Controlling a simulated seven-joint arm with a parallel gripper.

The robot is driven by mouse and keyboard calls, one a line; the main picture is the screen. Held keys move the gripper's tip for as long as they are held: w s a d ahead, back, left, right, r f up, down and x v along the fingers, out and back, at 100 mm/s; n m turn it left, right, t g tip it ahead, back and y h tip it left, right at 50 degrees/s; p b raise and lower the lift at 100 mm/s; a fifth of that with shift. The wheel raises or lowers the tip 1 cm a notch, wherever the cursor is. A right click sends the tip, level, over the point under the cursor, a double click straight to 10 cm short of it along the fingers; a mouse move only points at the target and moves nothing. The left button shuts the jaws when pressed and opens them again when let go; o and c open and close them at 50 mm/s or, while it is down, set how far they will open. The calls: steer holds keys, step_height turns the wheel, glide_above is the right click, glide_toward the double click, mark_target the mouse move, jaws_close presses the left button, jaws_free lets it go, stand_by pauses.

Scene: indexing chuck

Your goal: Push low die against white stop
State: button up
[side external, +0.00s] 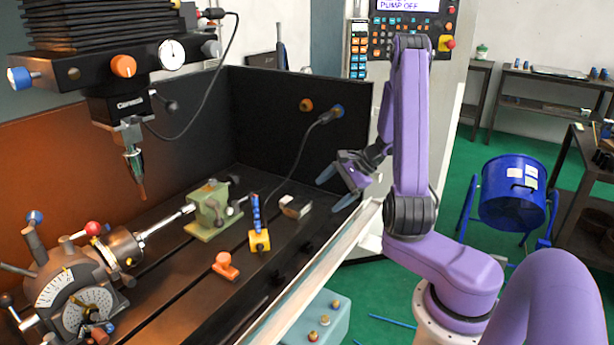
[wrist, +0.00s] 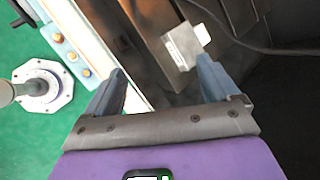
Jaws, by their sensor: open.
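A small low block (side external: 295,206), grey with a pale face, lies on the dark bench bed and looks like the low die. In the wrist view the grey block (wrist: 179,48) lies ahead of the fingertips, with a small white piece (wrist: 202,34) at its right end that may be the white stop. I cannot tell whether the two touch. My gripper (side external: 335,188) is open and empty, to the right of the block and above the bench edge. In the wrist view its two fingers (wrist: 161,68) are apart with nothing between them.
A yellow block with a blue post (side external: 259,238) and an orange piece (side external: 225,266) stand left of the block. A green vise (side external: 210,210) is farther left. A black cable (side external: 297,150) hangs behind. A pale rail (side external: 315,275) edges the bench. Dark back walls (side external: 290,120) enclose it.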

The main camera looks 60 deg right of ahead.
steer(key=w+n+g+y, duration=0.1)
steer(key=w+n, duration=0.1)
steer(key=n, duration=0.5)
steer(key=n+g+h, duration=0.3)
steer(key=n+g, duration=0.3)
steer(key=n, duration=2.3)
glide_above(304, 198)
steer(key=s, duration=0.2)
steer(key=shift+w+a+f, duration=0.2)
steer(key=shift+a+f, duration=0.05)
steer(key=n, duration=0.1)
steer(key=w+n+h, duration=0.1)
steer(key=n, duration=0.1)
steer(key=shift+w+d+r+n+g, duration=0.25)
steer(key=shift+w+d+n+g, duration=0.05)
steer(key=shift+d, duration=0.05)
steer(key=shift+f, duration=0.1)
steer(key=shift+f, duration=3.7)
